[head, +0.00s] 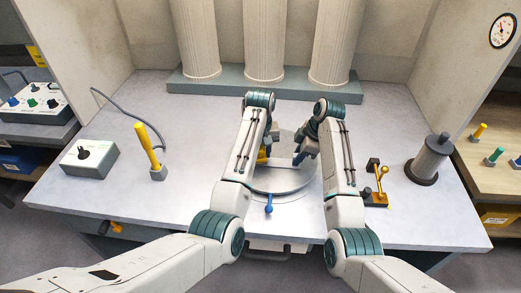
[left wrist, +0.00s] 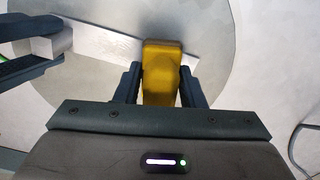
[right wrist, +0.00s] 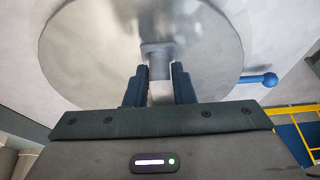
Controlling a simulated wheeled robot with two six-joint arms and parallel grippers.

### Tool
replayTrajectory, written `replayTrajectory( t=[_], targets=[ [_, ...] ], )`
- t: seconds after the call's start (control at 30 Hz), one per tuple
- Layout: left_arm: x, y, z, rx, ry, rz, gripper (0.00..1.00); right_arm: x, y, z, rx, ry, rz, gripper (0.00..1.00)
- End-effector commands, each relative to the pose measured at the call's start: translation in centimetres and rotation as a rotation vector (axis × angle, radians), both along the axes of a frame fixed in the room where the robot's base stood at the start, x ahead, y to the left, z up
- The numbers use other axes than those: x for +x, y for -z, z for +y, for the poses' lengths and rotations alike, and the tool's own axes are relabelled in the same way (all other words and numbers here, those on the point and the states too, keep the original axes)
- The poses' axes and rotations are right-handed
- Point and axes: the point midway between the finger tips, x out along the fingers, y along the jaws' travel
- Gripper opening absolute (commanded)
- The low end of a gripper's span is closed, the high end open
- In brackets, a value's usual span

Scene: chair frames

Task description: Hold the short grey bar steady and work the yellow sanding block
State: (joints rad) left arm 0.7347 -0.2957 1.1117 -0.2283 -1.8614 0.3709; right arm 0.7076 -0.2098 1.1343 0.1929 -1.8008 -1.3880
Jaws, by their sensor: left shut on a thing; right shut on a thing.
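The yellow sanding block (left wrist: 161,70) is between the two fingers of my left gripper (left wrist: 160,88), which is shut on it. The short grey bar (left wrist: 95,42) lies across the left wrist view and meets the block at its right part. My right gripper (right wrist: 159,88) is shut on the grey bar, whose end (right wrist: 159,70) shows between its fingers. Both grippers are over the round metal plate (head: 290,182). In the head view only a little of the yellow block (head: 262,157) shows beside my left gripper (head: 267,150); the bar is mostly hidden by my arms.
A blue-knobbed lever (head: 268,204) sits at the plate's front. A yellow-handled tool (head: 148,145) and a grey switch box (head: 91,157) stand left. An orange lever fixture (head: 378,188) and a grey cylinder (head: 429,160) stand right. Several columns (head: 264,40) stand at the back.

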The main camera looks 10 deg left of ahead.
Motion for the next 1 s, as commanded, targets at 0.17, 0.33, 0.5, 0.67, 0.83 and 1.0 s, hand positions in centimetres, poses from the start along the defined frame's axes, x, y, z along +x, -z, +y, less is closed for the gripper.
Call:
replayTrajectory(
  t=[0.17,0.33,0.5,0.67,0.83,1.0],
  targets=[
    [0.0,0.0,0.0,0.0,0.0,-0.001,0.18,0.0,0.1,0.0,-0.001,0.001,0.001,0.0],
    [0.0,0.1,0.0,0.0,0.0,0.0,0.18,0.0,0.1,0.0,-0.001,0.001,0.001,0.0],
    [0.0,0.5,0.0,0.0,0.0,0.0,0.18,0.0,0.1,0.0,-0.001,0.001,0.001,0.0],
    [0.0,0.9,0.0,0.0,0.0,-0.001,0.18,0.0,0.1,0.0,-0.001,0.001,0.001,0.0],
    [0.0,1.3,0.0,0.0,0.0,0.0,0.18,0.0,0.0,0.0,-0.001,0.001,0.0,0.0],
    [0.0,1.6,0.0,0.0,0.0,0.0,0.18,0.0,0.0,0.0,-0.001,0.001,0.0,0.0]
  ],
)
